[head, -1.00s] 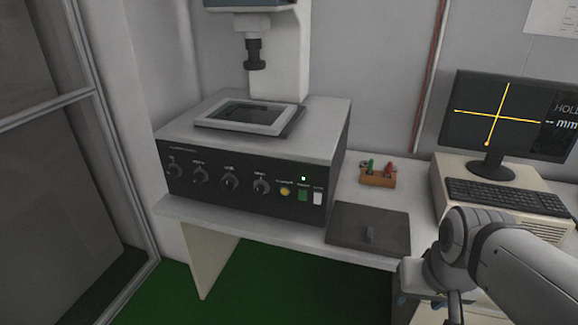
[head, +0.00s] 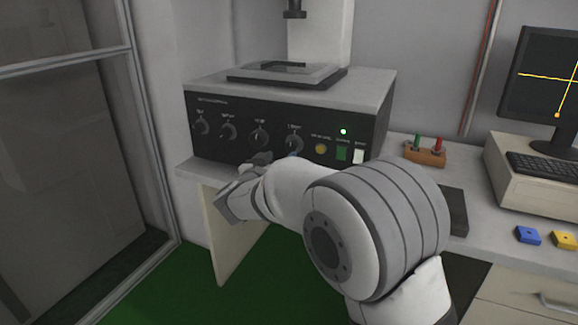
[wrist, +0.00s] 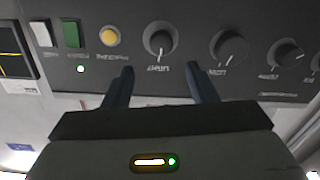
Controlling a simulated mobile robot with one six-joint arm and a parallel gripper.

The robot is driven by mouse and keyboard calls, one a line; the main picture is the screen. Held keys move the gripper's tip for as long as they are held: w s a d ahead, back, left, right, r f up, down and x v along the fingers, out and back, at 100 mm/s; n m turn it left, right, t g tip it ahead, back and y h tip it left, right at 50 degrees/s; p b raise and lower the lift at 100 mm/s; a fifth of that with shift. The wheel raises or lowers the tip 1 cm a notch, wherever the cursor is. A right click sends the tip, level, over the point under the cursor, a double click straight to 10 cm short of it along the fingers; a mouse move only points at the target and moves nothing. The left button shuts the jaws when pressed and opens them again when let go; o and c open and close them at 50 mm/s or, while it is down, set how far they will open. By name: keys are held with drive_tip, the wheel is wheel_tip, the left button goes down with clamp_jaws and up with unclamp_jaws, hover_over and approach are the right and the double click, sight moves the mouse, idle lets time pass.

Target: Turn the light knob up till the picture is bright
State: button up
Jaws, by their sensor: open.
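A dark front panel (head: 220,157) carries a row of several round knobs; the small labels are too blurred to read surely. The rightmost knob (head: 294,139), beside a yellow button, is largest in the wrist view (wrist: 160,38). My gripper (wrist: 162,80) is open and empty, its two dark fingers pointing at this knob from either side, apart from it. In the head view my arm hides most of the gripper, just below the knob. The monitor (head: 552,85) shows orange lines on a dark screen, cut off at the right edge.
Green and white buttons (head: 358,156) sit right of the yellow one. A small rack with green and red pieces (head: 425,156) stands on the bench. A blue block (head: 528,235) and a yellow block (head: 564,240) lie at the bench's right front.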

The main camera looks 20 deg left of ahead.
sight(290, 148)
drive_tip(key=shift+h, duration=0.5)
drive_tip(key=w, duration=0.2)
drive_tip(key=w+b, duration=0.1)
drive_tip(key=w, duration=0.1)
drive_tip(key=w+f, duration=0.1)
drive_tip(key=w, duration=0.2)
drive_tip(key=shift+w, duration=0.1)
drive_tip(key=shift+r, duration=0.1)
drive_tip(key=c, duration=1)
drive_tip(key=shift+o, duration=0.2)
